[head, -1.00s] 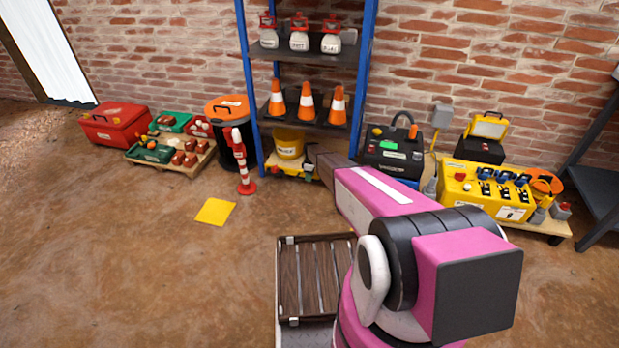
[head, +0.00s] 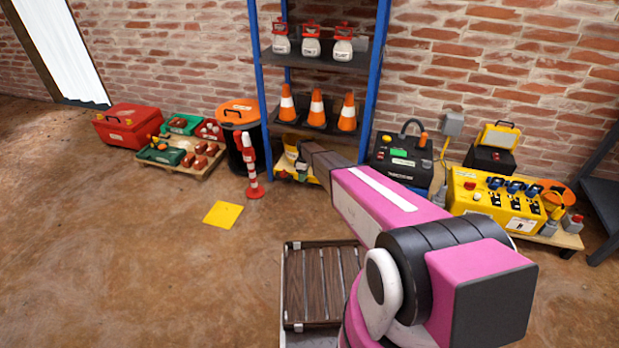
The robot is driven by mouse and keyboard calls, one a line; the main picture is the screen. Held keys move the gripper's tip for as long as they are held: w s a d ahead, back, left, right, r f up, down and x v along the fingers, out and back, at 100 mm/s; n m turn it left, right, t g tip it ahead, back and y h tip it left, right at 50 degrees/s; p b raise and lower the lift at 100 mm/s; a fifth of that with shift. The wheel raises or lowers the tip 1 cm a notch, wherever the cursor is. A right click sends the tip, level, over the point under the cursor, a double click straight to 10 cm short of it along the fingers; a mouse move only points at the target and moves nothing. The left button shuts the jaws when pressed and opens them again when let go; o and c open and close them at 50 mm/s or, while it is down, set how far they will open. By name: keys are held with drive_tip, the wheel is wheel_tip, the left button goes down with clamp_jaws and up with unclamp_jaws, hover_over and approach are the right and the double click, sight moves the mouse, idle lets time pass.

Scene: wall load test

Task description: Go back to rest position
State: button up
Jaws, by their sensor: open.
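My pink arm reaches from the lower right toward the middle, and its dark far end, my gripper (head: 308,153), is in front of the foot of the blue shelf rack. The gripper is open, but its separate fingers are hard to make out. I see nothing held in it. The end of the arm overlaps the low yellow tray behind it, and I cannot judge the gap between them.
A slatted brown case (head: 322,285) lies beside my arm's base. The blue rack (head: 262,120) holds cones and bottles. A black-and-green unit (head: 402,160) and yellow power box (head: 495,205) stand right.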

drive_tip(key=shift+s+a+r, duration=0.25)
drive_tip(key=shift+s+a, duration=0.05)
drive_tip(key=shift+a, duration=0.15)
drive_tip(key=shift+s, duration=0.1)
drive_tip(key=s+d+r+m, duration=0.4)
drive_tip(key=s+r, duration=0.6)
drive_tip(key=s, duration=0.3)
drive_tip(key=s+d+r+m+t, duration=0.1)
drive_tip(key=s+d+r+m, duration=0.4)
drive_tip(key=s+r, duration=0.6)
drive_tip(key=s+d+r+m+t, duration=0.1)
drive_tip(key=s+d+r+m, duration=0.4)
drive_tip(key=s, duration=1.1)
drive_tip(key=d+r, duration=0.3)
drive_tip(key=r, duration=0.3)
drive_tip(key=shift+s+d+r+h, duration=0.15)
drive_tip(key=shift+d+h, duration=0.1)
drive_tip(key=shift+h, duration=0.15)
